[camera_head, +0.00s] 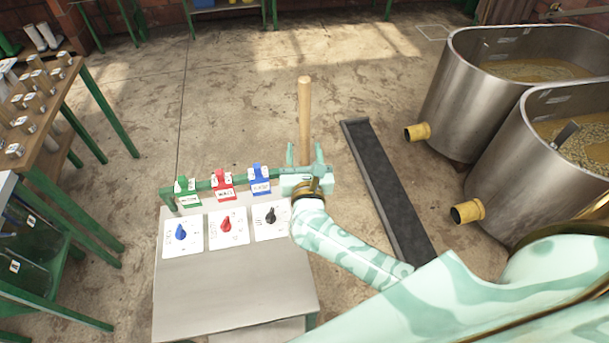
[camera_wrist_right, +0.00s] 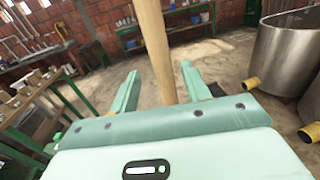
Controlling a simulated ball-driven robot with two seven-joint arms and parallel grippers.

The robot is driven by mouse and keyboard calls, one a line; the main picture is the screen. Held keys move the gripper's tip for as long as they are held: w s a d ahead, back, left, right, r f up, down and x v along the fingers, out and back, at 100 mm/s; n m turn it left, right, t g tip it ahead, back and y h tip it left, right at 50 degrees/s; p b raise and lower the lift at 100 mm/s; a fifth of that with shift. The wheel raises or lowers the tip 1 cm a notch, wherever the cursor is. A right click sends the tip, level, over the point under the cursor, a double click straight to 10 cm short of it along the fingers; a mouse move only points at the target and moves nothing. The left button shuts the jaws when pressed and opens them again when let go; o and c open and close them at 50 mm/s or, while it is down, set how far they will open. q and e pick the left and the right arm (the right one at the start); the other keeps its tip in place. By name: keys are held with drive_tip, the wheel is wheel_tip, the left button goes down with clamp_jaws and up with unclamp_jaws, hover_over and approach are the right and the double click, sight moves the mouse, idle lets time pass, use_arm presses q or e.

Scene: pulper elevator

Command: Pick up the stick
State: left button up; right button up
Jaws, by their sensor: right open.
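The stick (camera_head: 304,108) is a light wooden pole standing upright beyond the right end of the green rail. It also shows in the right wrist view (camera_wrist_right: 154,45), rising between the two fingers. My right gripper (camera_head: 304,150) is pale green and open. Its fingers point away from me, one on each side of the stick, with gaps visible beside it in the wrist view (camera_wrist_right: 160,72). The stick's lower end is hidden behind the gripper. I cannot tell how deep it sits between the fingers. My left gripper is not in view.
A control stand (camera_head: 235,285) with coloured knobs and a green rail (camera_head: 205,184) stands left of my right arm. A dark strip (camera_head: 390,195) lies on the floor to the right. Metal tanks (camera_head: 460,105) stand further right, and a sample table (camera_head: 60,100) at left.

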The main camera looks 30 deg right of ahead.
sight(304, 78)
drive_tip(key=x, duration=0.4)
drive_tip(key=shift+d+r, duration=0.15)
drive_tip(key=shift+d, duration=0.05)
clamp_jaws()
drive_tip(key=shift+r, duration=0.1)
wheel_tip(304, 78, up, 18)
drive_tip(key=p, duration=0.4)
